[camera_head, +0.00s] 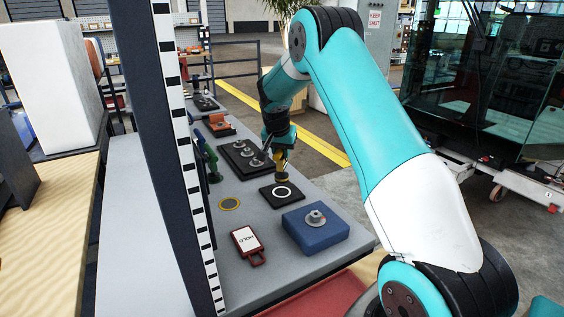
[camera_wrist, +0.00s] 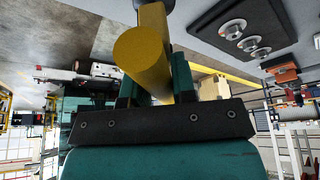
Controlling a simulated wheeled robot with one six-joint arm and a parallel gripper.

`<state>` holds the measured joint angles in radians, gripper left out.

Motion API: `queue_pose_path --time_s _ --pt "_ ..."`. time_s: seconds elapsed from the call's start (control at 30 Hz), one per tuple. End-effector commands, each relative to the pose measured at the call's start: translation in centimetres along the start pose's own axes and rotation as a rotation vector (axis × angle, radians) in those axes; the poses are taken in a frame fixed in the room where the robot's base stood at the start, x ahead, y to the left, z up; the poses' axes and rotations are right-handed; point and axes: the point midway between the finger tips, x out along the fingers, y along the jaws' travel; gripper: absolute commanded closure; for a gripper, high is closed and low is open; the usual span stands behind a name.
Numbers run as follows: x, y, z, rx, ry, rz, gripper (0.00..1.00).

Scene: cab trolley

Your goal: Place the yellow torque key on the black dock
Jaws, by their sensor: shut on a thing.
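The yellow torque key (camera_head: 282,170) is held upright in my gripper (camera_head: 280,155), over the far edge of a black square dock with a white ring (camera_head: 265,197). In the wrist view the yellow key (camera_wrist: 143,55) lies between the two teal fingers of my gripper (camera_wrist: 155,85), which is shut on it. The key's lower end is close to the dock. I cannot tell whether it touches. The ring looks empty.
A black plate with several grey knobs (camera_head: 230,150) lies behind the dock. A blue block with a metal knob (camera_head: 318,237), a red HOLD tag (camera_head: 247,246) and a yellow-ringed disc (camera_head: 230,204) lie nearer. Green-handled tools (camera_head: 209,160) stand to the left.

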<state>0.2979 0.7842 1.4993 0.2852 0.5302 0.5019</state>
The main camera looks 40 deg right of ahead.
Motion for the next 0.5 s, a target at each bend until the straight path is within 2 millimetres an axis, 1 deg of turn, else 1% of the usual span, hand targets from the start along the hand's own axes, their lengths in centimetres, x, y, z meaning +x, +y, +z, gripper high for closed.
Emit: queue_pose_path --time_s 0.13,0.33,0.4,0.5 --pt "1.0 0.0 0.4 0.0 0.0 0.0 1.0" --pt "3.7 0.0 1.5 0.0 0.001 0.001 1.0" --pt "4.2 0.0 1.7 0.001 0.001 0.0 1.0" --pt "4.3 0.0 1.7 0.001 0.003 -0.001 1.0"
